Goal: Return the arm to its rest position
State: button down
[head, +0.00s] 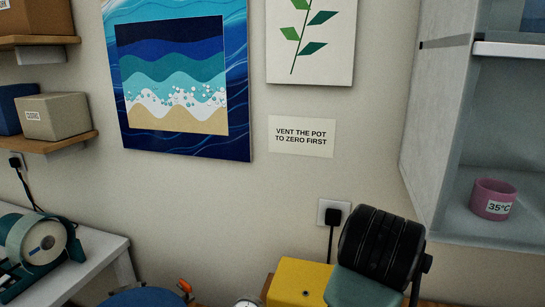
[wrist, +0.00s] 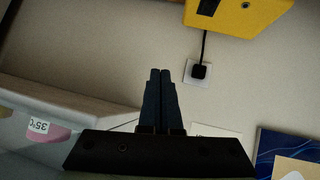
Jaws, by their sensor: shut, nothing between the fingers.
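My gripper (wrist: 160,72) shows in the wrist view, its two dark fingers side by side and touching, with nothing between them. The fingers stand in front of the bare wall, just beside the wall socket in the picture. The fingers are not visible in the head view, so I cannot tell there how the whole arm is posed.
A wall cabinet (head: 430,130) with a pink 35°C cup (head: 493,200) is at right. Below are a yellow box (head: 300,281), a plugged-in socket (head: 333,213) and a blue lid (head: 145,298). A tape dispenser (head: 40,245) and shelves (head: 62,142) are at left.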

jog(key=s+a+r+n+t+y, duration=0.2)
jog(key=a+r+t+y, duration=0.15)
jog(key=a, duration=0.55)
jog(key=s+a+r+n+t+y, duration=0.1)
jog(key=s+a+r+t+y, duration=0.15)
jog(key=a+t, duration=0.45)
jog(key=s+a+r+t, duration=0.1)
jog(key=s+r+t, duration=0.3)
jog(key=r, duration=0.9)
jog(key=s+a+r+t+h, duration=0.1)
jog(key=s+r+t, duration=0.3)
jog(key=r, duration=0.9)
jog(key=s, duration=0.3)
jog(key=shift+s, duration=0.35)
